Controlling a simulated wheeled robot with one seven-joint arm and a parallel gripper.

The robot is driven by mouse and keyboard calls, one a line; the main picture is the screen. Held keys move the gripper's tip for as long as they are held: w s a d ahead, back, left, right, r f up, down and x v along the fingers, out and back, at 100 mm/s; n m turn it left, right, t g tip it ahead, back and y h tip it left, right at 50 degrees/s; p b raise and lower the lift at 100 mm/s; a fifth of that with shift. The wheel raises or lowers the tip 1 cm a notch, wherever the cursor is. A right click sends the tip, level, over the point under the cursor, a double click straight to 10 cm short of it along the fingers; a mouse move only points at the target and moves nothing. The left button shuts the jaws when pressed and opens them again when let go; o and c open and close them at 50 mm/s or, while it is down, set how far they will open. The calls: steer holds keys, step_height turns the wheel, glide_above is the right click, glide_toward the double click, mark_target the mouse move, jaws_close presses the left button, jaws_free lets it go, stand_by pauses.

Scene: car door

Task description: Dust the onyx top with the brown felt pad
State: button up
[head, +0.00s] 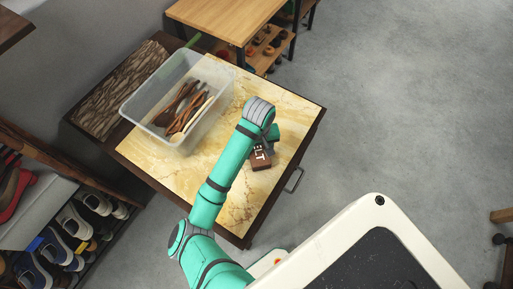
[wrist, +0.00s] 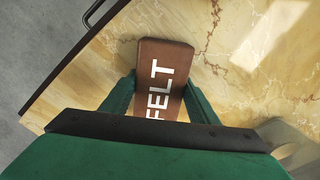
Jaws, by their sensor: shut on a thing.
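The brown felt pad (wrist: 164,62), with white FELT lettering, lies between the green fingers of my gripper (wrist: 158,98) in the wrist view. My gripper is shut on it. In the head view the pad (head: 261,160) shows just below my gripper (head: 265,145), over the right part of the onyx top (head: 225,170). The onyx top is a yellow, brown-veined slab on a dark cabinet. I cannot tell whether the pad touches the surface. My arm hides part of the top in the head view.
A clear plastic bin (head: 150,128) with brown and pale sticks stands on the top's back left. A dark textured panel (head: 120,85) lies to its left. A shoe rack (head: 65,235) stands at lower left, a wooden table (head: 225,18) behind. A metal handle (head: 294,180) juts from the cabinet's right side.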

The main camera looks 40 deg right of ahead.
steer(key=shift+s+a, duration=0.25)
steer(key=shift+a, duration=0.4)
steer(key=shift+s+a, duration=0.2)
steer(key=shift+a, duration=0.4)
steer(key=shift+w, duration=0.1)
steer(key=shift+w+a, duration=0.1)
steer(key=shift+w, duration=0.35)
steer(key=shift+w+a+f, duration=0.1)
steer(key=shift+w+a, duration=0.65)
steer(key=shift+w, duration=0.35)
steer(key=shift+w+a, duration=0.45)
steer(key=shift+w, duration=0.7)
steer(key=shift+w+a, duration=0.4)
steer(key=shift+w, duration=0.75)
steer(key=shift+w+a, duration=0.45)
steer(key=shift+w, duration=0.7)
steer(key=shift+r, duration=0.25)
steer(key=shift+r, duration=2.1)
steer(key=shift+s+r, duration=0.1)
steer(key=shift+r, duration=0.75)
